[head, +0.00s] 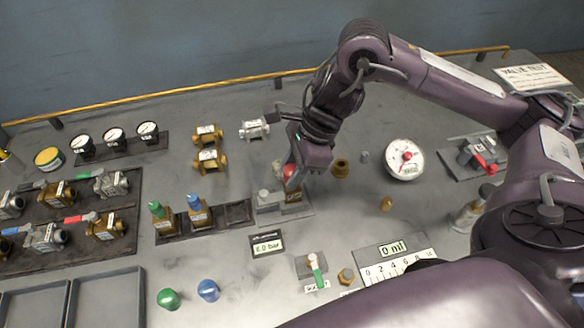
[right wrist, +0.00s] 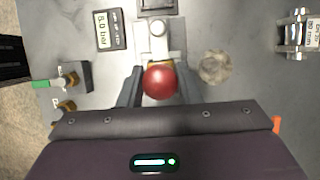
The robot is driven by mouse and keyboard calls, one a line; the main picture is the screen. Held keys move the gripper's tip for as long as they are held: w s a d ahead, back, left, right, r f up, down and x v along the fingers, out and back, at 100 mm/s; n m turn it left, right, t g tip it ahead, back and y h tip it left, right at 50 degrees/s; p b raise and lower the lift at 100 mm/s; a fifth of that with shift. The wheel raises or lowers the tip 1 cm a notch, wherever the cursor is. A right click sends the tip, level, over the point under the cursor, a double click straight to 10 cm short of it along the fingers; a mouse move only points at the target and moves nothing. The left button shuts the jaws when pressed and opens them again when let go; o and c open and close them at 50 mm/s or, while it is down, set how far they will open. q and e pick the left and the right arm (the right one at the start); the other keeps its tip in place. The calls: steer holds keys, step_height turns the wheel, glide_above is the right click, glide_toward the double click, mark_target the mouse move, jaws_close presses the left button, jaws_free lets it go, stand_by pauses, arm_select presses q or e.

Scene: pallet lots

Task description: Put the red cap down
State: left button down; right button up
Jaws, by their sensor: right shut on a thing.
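The red cap (head: 290,172) is between the fingers of my right gripper (head: 292,180), above a brass valve body (head: 294,195) that stands on a grey fixture (head: 268,209). In the right wrist view the round red cap (right wrist: 160,82) sits between the two dark fingers of the right gripper (right wrist: 159,88), which is shut on it. A bit of brass shows just behind the cap. I cannot tell whether the cap touches the brass body. My left gripper is not in view.
A green cap (head: 168,299) and a blue cap (head: 208,290) lie on the bench at front left. A rack (head: 234,213) with green- and blue-topped valves stands left of the fixture. A pressure display (head: 267,245) lies in front. A brass fitting (head: 340,168) stands close right.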

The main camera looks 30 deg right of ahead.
steer(key=shift+f, duration=0.35)
steer(key=o, duration=1)
steer(key=shift+r, duration=0.1)
steer(key=shift+c, duration=0.2)
steer(key=shift+r+p, duration=0.3)
steer(key=shift+r, duration=0.2)
steer(key=p+v, duration=0.5)
steer(key=v, duration=0.7)
